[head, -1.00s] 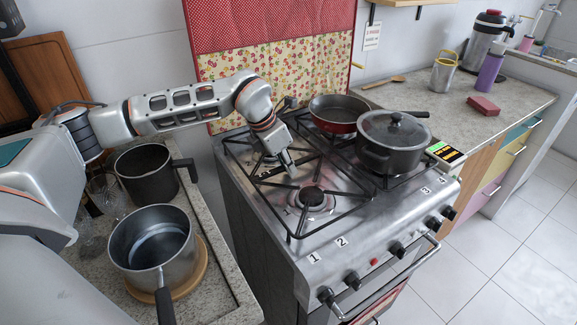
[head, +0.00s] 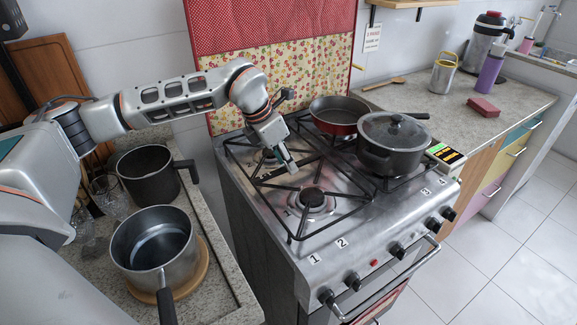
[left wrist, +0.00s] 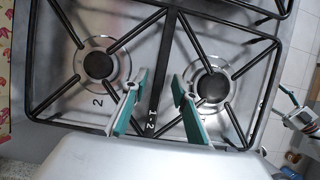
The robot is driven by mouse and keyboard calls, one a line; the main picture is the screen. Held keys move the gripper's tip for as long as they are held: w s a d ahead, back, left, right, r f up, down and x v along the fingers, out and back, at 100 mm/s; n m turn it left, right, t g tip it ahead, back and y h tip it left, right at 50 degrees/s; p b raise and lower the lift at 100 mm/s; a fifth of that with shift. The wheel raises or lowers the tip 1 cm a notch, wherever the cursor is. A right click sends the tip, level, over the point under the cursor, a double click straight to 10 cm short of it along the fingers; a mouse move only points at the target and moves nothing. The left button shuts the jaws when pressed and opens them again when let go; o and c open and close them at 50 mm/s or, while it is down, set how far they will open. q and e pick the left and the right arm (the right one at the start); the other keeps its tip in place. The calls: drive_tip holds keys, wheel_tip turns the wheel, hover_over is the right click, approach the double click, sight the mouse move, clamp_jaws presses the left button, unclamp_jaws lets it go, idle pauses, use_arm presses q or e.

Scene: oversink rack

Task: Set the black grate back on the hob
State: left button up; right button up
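The black grate (head: 325,220) lies over the two left burners of the steel hob (head: 398,213). I see no clear gap under it, but I cannot tell whether every foot is seated. My left gripper (head: 291,168) is over the middle of this grate. In the left wrist view my left gripper (left wrist: 158,85) has its two teal fingers apart, on either side of the grate's middle bar (left wrist: 154,95), marked 1-2. Neither finger clearly touches the bar. A part with a teal strip at the right edge of that view seems to be my right gripper (left wrist: 296,112); its fingers are unclear.
A lidded dark pot (head: 393,150) and a red pan (head: 338,115) stand on the hob's right half, near the grate. Two pots, one black (head: 147,180) and one steel (head: 150,255), stand on the left counter. A floral cloth (head: 290,75) hangs behind.

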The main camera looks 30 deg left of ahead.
sight(280, 170)
use_arm(q)
drive_tip(key=shift+v, duration=2.25)
